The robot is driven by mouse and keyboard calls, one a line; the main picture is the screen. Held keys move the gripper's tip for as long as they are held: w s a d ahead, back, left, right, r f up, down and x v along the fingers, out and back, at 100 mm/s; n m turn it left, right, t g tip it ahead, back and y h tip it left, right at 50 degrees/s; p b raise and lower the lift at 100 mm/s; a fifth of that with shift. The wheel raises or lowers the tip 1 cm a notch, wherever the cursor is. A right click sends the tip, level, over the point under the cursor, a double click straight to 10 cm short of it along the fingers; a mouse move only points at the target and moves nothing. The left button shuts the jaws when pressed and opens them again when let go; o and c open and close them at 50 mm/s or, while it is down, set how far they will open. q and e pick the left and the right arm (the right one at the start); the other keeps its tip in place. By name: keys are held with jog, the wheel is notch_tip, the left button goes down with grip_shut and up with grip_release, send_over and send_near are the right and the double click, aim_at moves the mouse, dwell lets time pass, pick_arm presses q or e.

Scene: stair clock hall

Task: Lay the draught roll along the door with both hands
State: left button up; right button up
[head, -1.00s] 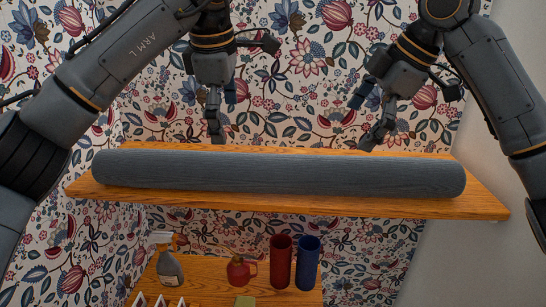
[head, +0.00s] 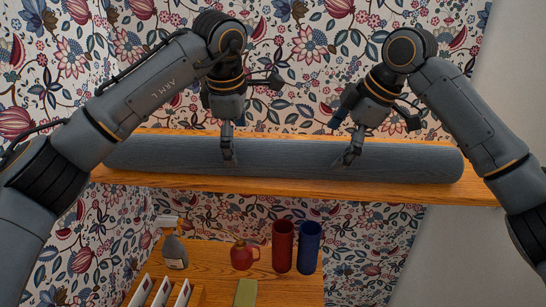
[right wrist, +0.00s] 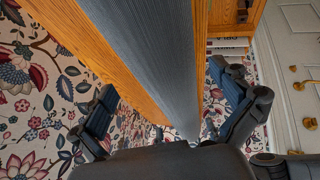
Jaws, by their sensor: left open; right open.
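The draught roll (head: 290,158) is a long blue-grey cylinder lying lengthwise on a wooden shelf (head: 330,190). My left gripper (head: 228,152) is open over the roll, left of its middle, one finger visible against it. My right gripper (head: 351,152) is open over the roll, right of its middle. In the right wrist view the roll (right wrist: 150,50) runs between the two spread fingers of my right gripper (right wrist: 170,112). I cannot tell whether the fingers touch it. The left gripper's far finger is hidden.
A lower wooden shelf (head: 205,262) holds a spray bottle (head: 174,252), a red can (head: 242,256), red (head: 283,247) and blue (head: 309,248) cylinders, and a green block (head: 246,292). A white panelled surface with brass fittings (right wrist: 298,85) shows in the right wrist view.

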aim_at(326, 155)
pick_arm(q)
jog(key=x, duration=0.3)
jog(key=shift+f, duration=0.15)
pick_arm(e)
jog(key=x, duration=0.3)
jog(key=shift+f, duration=0.2)
pick_arm(q)
jog(key=shift+a+f, duration=0.25)
jog(key=shift+f, duration=0.1)
pick_arm(e)
jog(key=shift+a+f, duration=0.3)
jog(key=shift+a, duration=0.15)
pick_arm(q)
jog(key=shift+d, duration=0.1)
pick_arm(e)
jog(key=shift+d, duration=0.1)
pick_arm(q)
jog(key=shift+d, duration=0.1)
jog(key=c, duration=0.3)
pick_arm(e)
jog(key=shift+d, duration=0.15)
jog(key=c, duration=0.3)
pick_arm(q)
jog(key=shift+r, duration=0.1)
jog(key=c, duration=1.5)
pick_arm(e)
jog(key=c, duration=1.5)
jog(key=shift+r, duration=0.15)
